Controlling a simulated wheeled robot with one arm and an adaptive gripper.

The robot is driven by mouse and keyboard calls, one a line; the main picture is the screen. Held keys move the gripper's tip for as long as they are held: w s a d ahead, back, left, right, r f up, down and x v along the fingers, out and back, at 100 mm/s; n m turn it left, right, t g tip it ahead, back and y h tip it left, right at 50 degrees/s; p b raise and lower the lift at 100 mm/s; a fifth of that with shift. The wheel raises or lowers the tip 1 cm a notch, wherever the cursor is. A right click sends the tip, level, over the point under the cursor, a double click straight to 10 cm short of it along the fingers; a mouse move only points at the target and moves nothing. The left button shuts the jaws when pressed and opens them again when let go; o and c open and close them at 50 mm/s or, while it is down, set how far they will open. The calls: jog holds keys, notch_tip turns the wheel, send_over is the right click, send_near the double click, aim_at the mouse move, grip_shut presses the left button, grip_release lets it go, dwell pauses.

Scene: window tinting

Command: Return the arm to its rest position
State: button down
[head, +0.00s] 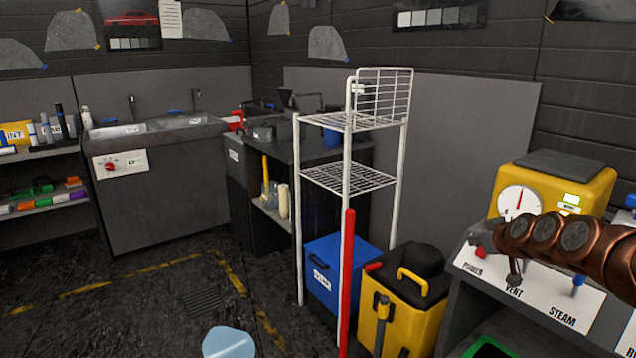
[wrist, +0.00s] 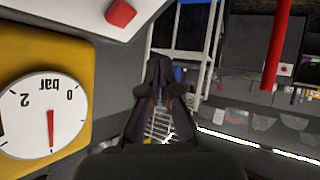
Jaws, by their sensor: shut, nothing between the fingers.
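My copper-brown arm (head: 565,240) reaches in from the right edge in the head view, in front of the yellow steam machine and above its control panel. In the wrist view my gripper (wrist: 159,68) shows as dark fingers at the centre, shut and empty. The wrist picture is upside down. The yellow machine's round pressure gauge (head: 519,203) is close by; it also shows large at the left of the wrist view (wrist: 42,118).
The panel (head: 520,290) carries a red power knob (head: 482,240), a vent lever and a blue-tipped steam lever (head: 578,284). A white wire rack (head: 350,122), a red pole (head: 346,270), a blue bin (head: 322,252) and a yellow-black vacuum (head: 418,318) stand left of it. Floor at left is mostly clear.

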jog(key=s+a+n+g+y, duration=0.15)
jog(key=s+a, duration=0.25)
jog(key=a, duration=0.5)
jog(key=s+a+g+y, duration=0.1)
jog(key=s+a+g, duration=0.15)
jog(key=a, duration=0.65)
jog(key=s+a+f+g, duration=0.3)
jog(key=s+a, duration=0.5)
jog(key=s, duration=0.5)
jog(key=s+a+f+m+g+h, duration=0.1)
jog(key=s+f+m+g, duration=0.15)
jog(key=s, duration=1.05)
jog(key=s+f+m+g+h, duration=0.1)
jog(key=s+f+g, duration=0.3)
jog(key=s, duration=1)
notch_tip(320, 180, up, 14)
jog(key=p, duration=1.3)
jog(key=shift+r, duration=0.25)
jog(key=shift+w+a, duration=0.1)
